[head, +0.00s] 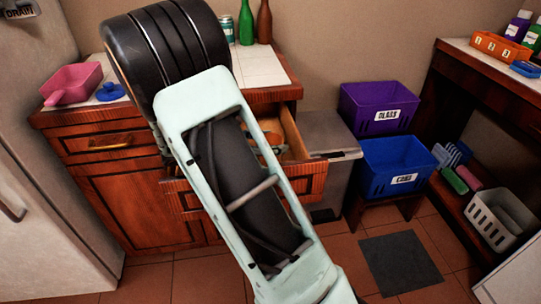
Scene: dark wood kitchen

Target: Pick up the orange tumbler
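A drawer (294,133) in the wooden cabinet stands open. A small orange thing (273,139) shows inside it, just right of my arm. It is mostly hidden, and I cannot tell whether it is the orange tumbler. I see no other thing that is clearly an orange tumbler. My arm crosses the middle of the view and covers part of the drawer and counter. My gripper is not visible, so its state and its place relative to the drawer do not show.
On the counter (262,70) are a pink pan (72,84), a blue lid (110,92), a can and bottles. A purple bin (377,108) and blue bin (394,165) stand right of the drawer. An orange numbered holder (500,47) sits on the right desk. Floor near the dark mat (400,263) is clear.

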